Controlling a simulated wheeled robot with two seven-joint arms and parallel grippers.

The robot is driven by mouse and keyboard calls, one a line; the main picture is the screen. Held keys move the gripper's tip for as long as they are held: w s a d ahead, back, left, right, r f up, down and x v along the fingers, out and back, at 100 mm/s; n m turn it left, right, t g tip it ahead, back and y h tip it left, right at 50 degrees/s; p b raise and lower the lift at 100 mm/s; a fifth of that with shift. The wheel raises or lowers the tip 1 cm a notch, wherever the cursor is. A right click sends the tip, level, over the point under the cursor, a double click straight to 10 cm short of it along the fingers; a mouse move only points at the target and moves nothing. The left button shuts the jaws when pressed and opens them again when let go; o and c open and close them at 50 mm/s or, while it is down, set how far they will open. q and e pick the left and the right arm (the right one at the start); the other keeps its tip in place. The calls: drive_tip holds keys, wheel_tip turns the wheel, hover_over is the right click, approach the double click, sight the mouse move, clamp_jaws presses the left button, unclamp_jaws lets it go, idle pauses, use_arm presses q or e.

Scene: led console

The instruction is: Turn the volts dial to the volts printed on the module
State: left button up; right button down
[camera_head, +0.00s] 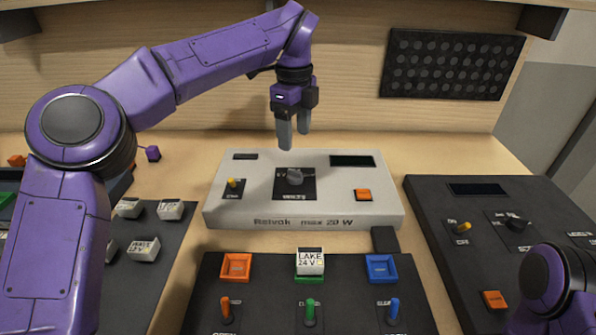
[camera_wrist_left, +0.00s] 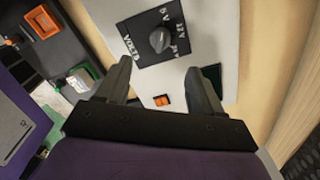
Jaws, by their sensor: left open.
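The volts dial (camera_head: 295,176) is a grey knob on a black plate in the middle of the white console (camera_head: 225,208), marked "Reivok max 20 W". The left wrist view shows the dial (camera_wrist_left: 161,39) with "VOLTS" and several voltage marks around it, too blurred to read fully. A white module (camera_head: 311,262) printed "LAKE 24 V" sits at the green socket on the black panel in front. My left gripper (camera_head: 294,138) points down, open and empty, above and behind the dial, apart from it. Its fingers (camera_wrist_left: 166,85) frame the console's face in the wrist view. My right gripper is not visible.
The white console also has a yellow switch (camera_head: 232,184), an orange button (camera_head: 363,195) and a dark display (camera_head: 352,161). The black panel has an orange socket (camera_head: 236,267), a blue socket (camera_head: 382,268) and several levers. A second dark console (camera_head: 440,210) stands right; several modules (camera_head: 143,249) lie left.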

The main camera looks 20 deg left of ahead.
sight(295, 171)
use_arm(q)
wheel_tip(295, 171, down, 10)
drive_tip(key=shift+f, duration=0.2)
drive_tip(key=shift+p, duration=0.3)
drive_tip(key=c, duration=1.1)
